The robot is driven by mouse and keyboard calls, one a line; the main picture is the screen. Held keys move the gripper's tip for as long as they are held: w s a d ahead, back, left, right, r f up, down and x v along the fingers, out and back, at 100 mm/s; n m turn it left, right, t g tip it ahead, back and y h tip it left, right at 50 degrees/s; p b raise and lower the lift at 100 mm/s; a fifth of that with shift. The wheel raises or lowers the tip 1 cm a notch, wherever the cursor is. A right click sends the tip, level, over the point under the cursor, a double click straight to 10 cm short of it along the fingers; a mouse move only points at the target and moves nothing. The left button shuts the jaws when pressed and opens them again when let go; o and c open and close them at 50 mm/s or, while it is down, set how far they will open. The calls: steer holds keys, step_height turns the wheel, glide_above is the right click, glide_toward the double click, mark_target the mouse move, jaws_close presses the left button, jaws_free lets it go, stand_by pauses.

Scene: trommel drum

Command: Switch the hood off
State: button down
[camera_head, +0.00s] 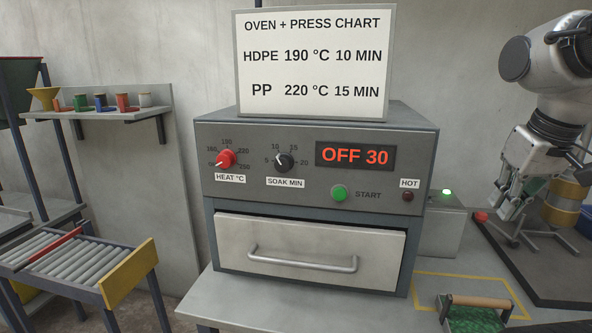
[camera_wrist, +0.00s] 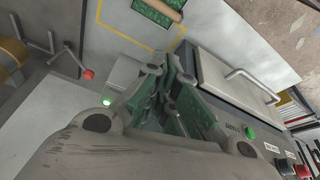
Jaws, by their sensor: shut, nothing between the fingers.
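No part in view is labelled as a hood. A grey box (camera_head: 438,228) stands against the right side of the oven, with a lit green light (camera_head: 447,192) on its top. In the wrist view the box (camera_wrist: 124,72) and its glowing green light (camera_wrist: 107,101) show left of the fingers. My gripper (camera_head: 506,213) is at the right of the head view, to the right of the box and apart from it in the picture. In the wrist view my gripper (camera_wrist: 172,92) has its fingers together and empty. The fingers hide part of the oven's side.
The oven (camera_head: 310,205) carries a display reading OFF 30, two knobs, a green START button (camera_head: 339,193) and a closed drawer. A red knob (camera_head: 481,217) on a metal stand is beside my gripper. A green block with a wooden handle (camera_head: 480,301) lies at front right.

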steer(key=shift+t, duration=0.4)
steer(key=s+f, duration=0.1)
steer(key=s, duration=0.2)
steer(key=s+f, duration=0.1)
steer(key=shift+s+f, duration=0.25)
steer(key=shift+f, duration=0.05)
steer(key=shift+a, duration=0.1)
